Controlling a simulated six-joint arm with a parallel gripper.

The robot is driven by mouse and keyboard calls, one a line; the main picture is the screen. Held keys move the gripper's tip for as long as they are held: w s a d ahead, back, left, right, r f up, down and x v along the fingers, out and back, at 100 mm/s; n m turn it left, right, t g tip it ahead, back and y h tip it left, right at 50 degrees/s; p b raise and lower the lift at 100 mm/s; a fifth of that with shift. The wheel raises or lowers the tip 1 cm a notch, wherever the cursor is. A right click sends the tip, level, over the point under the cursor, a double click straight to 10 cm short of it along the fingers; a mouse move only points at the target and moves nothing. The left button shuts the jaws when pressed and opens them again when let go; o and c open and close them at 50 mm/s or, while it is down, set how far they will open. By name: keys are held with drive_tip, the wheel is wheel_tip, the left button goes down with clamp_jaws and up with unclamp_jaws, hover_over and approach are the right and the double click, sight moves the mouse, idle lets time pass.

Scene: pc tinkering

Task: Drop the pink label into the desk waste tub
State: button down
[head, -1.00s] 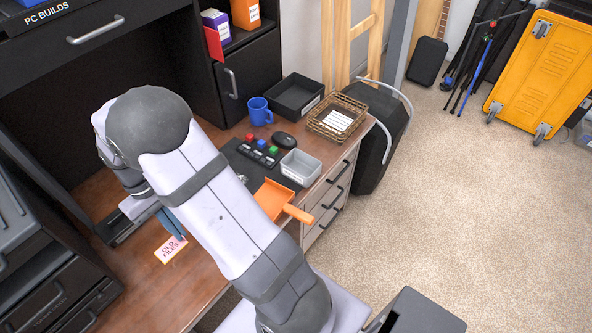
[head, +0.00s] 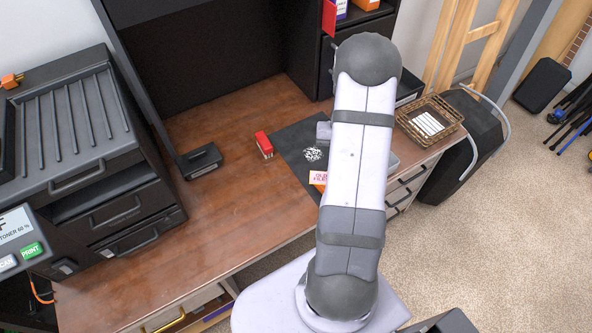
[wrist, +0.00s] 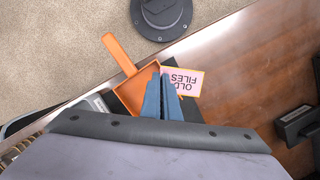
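The pink label (wrist: 183,82), printed "OLD FILES", is between the blue fingertips of my gripper (wrist: 160,78) in the wrist view. The fingers are close together on its edge. The label also shows in the head view (head: 318,178), left of my arm, while the fingers there are hidden. It appears over the orange dustpan (wrist: 127,90) near the front edge of the desk. A small light grey tub (head: 393,161) shows only as a sliver right of my arm; the rest is hidden. I cannot tell for sure that this is the waste tub.
A red stapler-like object (head: 264,144) sits left of the dark mat (head: 290,150). The middle-left of the desk is clear.

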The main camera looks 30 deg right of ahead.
drive_tip(key=d+f+n, duration=0.1)
drive_tip(key=d+n, duration=0.2)
drive_tip(key=d, duration=0.7)
drive_tip(key=w+d+r+n+t+h, duration=0.1)
drive_tip(key=d+n, duration=0.3)
drive_tip(key=n, duration=0.7)
drive_tip(key=w+d+r+n+t+h, duration=0.1)
drive_tip(key=w+d+n+h, duration=0.2)
drive_tip(key=n, duration=0.8)
drive_tip(key=shift+w+d+r, duration=0.4)
drive_tip(key=shift+w+d, duration=0.35)
drive_tip(key=shift+d, duration=0.5)
drive_tip(key=shift+f+h, duration=0.15)
drive_tip(key=shift+h, duration=0.15)
wheel_tip(320, 180, down, 11)
drive_tip(key=b, duration=0.9)
drive_tip(key=shift+r, duration=0.2)
drive_tip(key=c, duration=1.9)
unclamp_jaws()
drive_tip(key=shift+c, duration=0.2)
